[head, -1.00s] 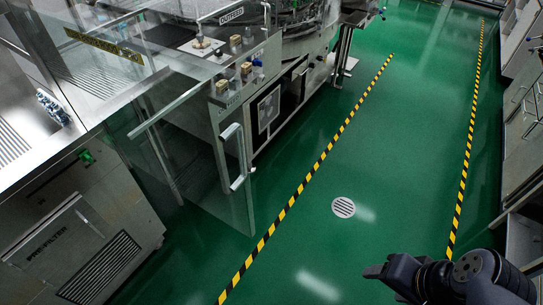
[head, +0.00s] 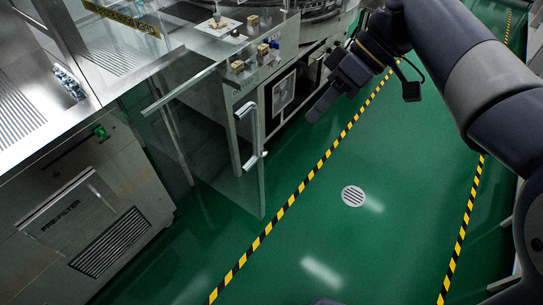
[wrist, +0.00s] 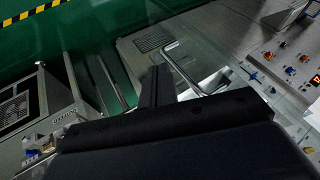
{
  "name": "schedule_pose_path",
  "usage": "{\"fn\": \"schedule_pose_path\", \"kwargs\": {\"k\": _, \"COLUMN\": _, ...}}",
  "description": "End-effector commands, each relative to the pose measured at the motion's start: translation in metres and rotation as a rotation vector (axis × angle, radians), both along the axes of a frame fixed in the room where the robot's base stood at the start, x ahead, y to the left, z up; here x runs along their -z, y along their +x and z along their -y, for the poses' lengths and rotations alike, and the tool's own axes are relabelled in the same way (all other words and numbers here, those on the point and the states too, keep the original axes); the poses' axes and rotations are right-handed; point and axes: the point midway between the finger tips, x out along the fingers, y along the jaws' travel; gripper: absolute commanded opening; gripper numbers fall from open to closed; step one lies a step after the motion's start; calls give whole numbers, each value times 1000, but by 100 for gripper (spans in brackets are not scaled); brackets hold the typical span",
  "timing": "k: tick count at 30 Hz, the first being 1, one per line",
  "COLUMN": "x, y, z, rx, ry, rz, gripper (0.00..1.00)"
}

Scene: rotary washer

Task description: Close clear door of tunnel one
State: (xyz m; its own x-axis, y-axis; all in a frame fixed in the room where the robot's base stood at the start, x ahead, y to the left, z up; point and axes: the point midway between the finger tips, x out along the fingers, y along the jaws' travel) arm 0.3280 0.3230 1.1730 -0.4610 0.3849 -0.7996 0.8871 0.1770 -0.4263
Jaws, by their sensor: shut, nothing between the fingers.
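The clear door (head: 216,150) is a see-through panel in the head view, standing out from the machine over the green floor, so it looks open. Its pale metal handle (head: 246,138) is upright near its free edge. In the wrist view the handle (wrist: 182,66) shows just beyond my finger. My gripper (head: 318,108) is shut and empty. It is to the right of the handle in the head view and apart from it, pointing down and left. In the wrist view my gripper (wrist: 157,86) covers part of the scene behind.
A steel control panel (head: 262,62) with knobs is behind the door. A cabinet marked PRE-FILTER (head: 85,215) stands at the left. A black-yellow floor line (head: 290,203) and a round drain (head: 353,196) mark the floor. The green floor right of the door is clear.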

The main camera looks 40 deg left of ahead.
Motion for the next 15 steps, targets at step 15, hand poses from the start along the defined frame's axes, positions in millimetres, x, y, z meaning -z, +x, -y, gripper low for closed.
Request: {"fn": "schedule_pose_path", "kwargs": {"k": 15, "x": 67, "y": -41, "z": -34, "rx": -11, "ry": 0, "rz": -3, "gripper": 0}}
